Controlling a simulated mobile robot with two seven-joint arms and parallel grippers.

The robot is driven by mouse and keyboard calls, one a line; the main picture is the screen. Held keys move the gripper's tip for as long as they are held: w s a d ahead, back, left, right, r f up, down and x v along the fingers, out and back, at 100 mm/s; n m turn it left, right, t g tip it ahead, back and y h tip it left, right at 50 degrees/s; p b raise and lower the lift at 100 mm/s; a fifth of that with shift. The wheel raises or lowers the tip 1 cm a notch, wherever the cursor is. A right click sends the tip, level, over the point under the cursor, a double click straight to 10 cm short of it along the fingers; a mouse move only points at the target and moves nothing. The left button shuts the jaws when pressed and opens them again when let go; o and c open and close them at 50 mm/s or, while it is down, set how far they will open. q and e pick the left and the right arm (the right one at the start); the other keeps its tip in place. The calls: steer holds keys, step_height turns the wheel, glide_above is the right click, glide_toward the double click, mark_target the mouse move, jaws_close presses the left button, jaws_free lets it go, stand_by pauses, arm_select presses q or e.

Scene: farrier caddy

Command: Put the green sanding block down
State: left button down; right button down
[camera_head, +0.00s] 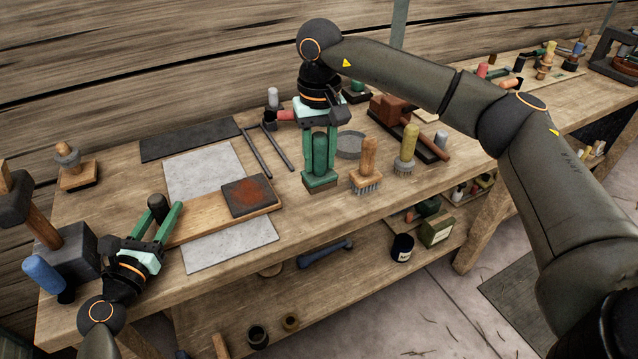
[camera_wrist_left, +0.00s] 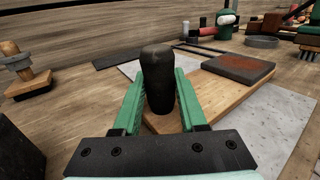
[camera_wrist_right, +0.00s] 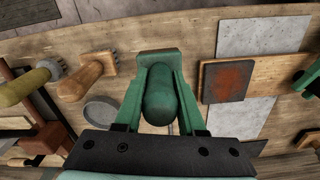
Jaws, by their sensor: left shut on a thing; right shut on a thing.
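The green sanding block (camera_head: 320,183) has an upright green handle and a block-shaped base, with a brown lower layer. My right gripper (camera_head: 320,168) points down and is shut on its handle, which also shows between the fingers in the right wrist view (camera_wrist_right: 162,95). The block is upright at the bench's front part, left of the brushes; its base is at or just above the bench top, I cannot tell which. My left gripper (camera_head: 160,222) is shut on a black handle (camera_wrist_left: 158,80) at the near end of a wooden board (camera_head: 205,220).
A dark square pad with a reddish patch (camera_head: 249,196) lies on the board, over grey sheets (camera_head: 205,172). Two brushes (camera_head: 366,170) (camera_head: 406,150) stand close to the right of the block. A round grey dish (camera_head: 350,144) and dark rods (camera_head: 270,150) lie behind it. An anvil-like block (camera_head: 72,255) stands left.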

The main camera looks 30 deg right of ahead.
mark_target(319, 134)
steer(key=shift+f, duration=2.7)
steer(key=shift+f, duration=0.2)
steer(key=c, duration=0.5)
jaws_free()
step_height(319, 134, up, 12)
steer(key=shift+r, duration=0.2)
